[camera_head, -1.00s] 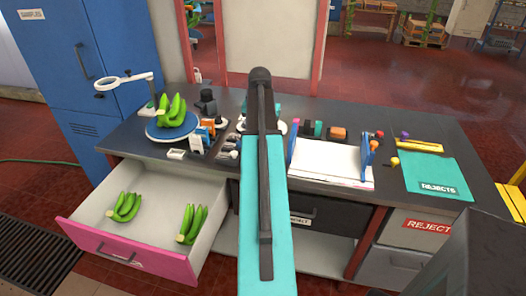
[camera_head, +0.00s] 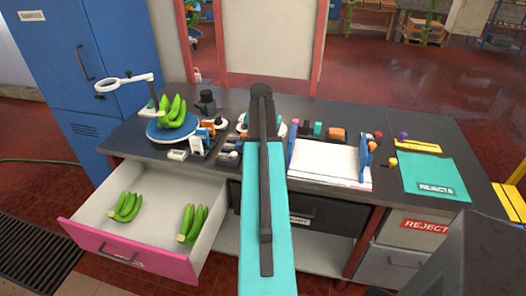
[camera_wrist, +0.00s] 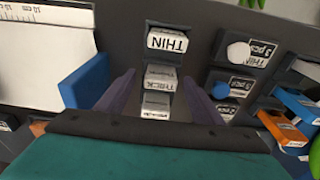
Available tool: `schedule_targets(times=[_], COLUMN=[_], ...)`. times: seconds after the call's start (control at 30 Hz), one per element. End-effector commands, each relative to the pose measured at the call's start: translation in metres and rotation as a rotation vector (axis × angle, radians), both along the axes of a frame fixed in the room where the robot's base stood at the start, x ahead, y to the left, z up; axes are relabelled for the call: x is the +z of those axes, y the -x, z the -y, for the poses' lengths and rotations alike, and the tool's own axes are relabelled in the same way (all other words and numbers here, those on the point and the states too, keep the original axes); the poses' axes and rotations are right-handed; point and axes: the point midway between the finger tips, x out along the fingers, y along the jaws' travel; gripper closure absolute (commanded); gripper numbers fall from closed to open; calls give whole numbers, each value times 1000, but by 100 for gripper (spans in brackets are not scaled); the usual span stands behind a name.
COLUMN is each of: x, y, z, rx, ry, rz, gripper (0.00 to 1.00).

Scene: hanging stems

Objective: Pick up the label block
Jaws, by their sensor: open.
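In the wrist view, white label blocks stand in a dark holder in one column: a block marked THIN (camera_wrist: 167,40) at the far end, one marked THICK (camera_wrist: 160,78) in the middle, and a nearer one (camera_wrist: 156,105) with unclear print. My gripper (camera_wrist: 158,75) is open, its two dark fingers on either side of the column, with the THICK and nearest blocks between them in the picture. The THIN block lies beyond the fingertips. I cannot tell the height gap or any contact. In the head view my arm hides the gripper and these blocks.
A blue bookend-like piece (camera_wrist: 84,82) and white paper (camera_wrist: 40,55) lie left of the fingers; stamps with white (camera_wrist: 238,52) and blue (camera_wrist: 222,90) knobs lie right. The head view shows bananas on a blue round plate (camera_head: 160,133), an open drawer (camera_head: 125,252) and a teal REJECTS mat (camera_head: 430,172).

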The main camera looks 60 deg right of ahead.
Motion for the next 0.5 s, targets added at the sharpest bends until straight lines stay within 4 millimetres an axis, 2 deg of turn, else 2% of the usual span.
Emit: schedule_targets(times=[0.17, 0.5], x=[-8, -8], y=[0, -1], z=[0, 0], rx=[0, 1], ry=[-1, 0], rz=[0, 0], gripper=[39, 39])
